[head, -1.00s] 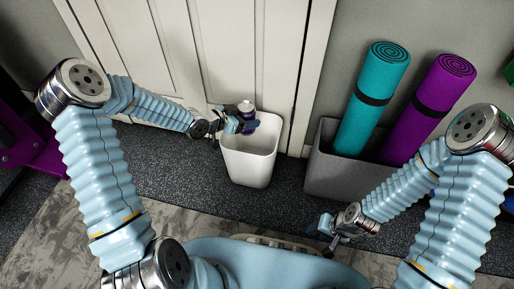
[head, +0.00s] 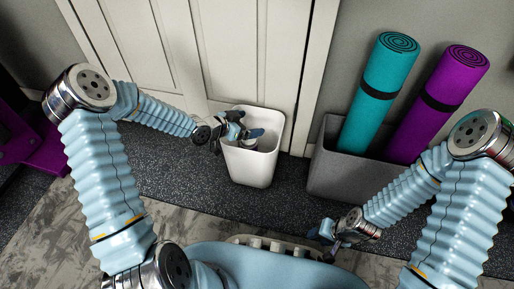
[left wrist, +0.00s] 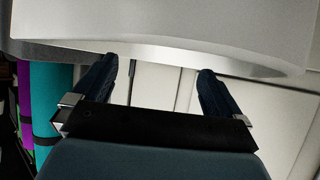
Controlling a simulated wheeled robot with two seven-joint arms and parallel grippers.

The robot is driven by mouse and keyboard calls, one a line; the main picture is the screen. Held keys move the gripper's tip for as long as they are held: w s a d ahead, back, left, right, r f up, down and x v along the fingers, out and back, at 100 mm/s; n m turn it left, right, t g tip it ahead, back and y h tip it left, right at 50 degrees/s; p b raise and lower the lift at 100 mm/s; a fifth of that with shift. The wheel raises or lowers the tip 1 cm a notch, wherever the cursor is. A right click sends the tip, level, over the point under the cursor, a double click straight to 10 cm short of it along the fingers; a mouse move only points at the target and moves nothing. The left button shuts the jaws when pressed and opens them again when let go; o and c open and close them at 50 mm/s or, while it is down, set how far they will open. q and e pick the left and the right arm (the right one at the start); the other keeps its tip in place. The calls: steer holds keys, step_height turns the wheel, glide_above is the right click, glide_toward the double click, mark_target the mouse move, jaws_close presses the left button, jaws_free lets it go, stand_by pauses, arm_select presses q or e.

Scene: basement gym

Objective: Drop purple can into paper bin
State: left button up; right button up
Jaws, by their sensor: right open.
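The white paper bin (head: 251,168) stands on the dark floor in front of the pale panelled door; its pale rim and wall also seem to fill the top of the left wrist view (left wrist: 160,35). My left gripper (head: 247,125) is over the bin's opening. In the left wrist view its two dark fingers (left wrist: 158,70) are apart with nothing between them. The purple can is not visible in either view now; the gripper covers part of the bin's inside. My right gripper (head: 325,233) is low at the centre right, away from the bin, open.
A grey box (head: 340,178) right of the bin holds a teal rolled mat (head: 374,95) and a purple rolled mat (head: 437,105). A purple object (head: 40,145) stands at the far left. Dark floor (head: 180,172) left of the bin is clear.

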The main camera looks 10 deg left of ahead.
arm_select(q)
steer(key=p+v, duration=0.4)
steer(key=v, duration=0.9)
steer(key=shift+s+a+r, duration=0.1)
steer(key=shift+s+a, duration=0.1)
steer(key=shift+s, duration=0.15)
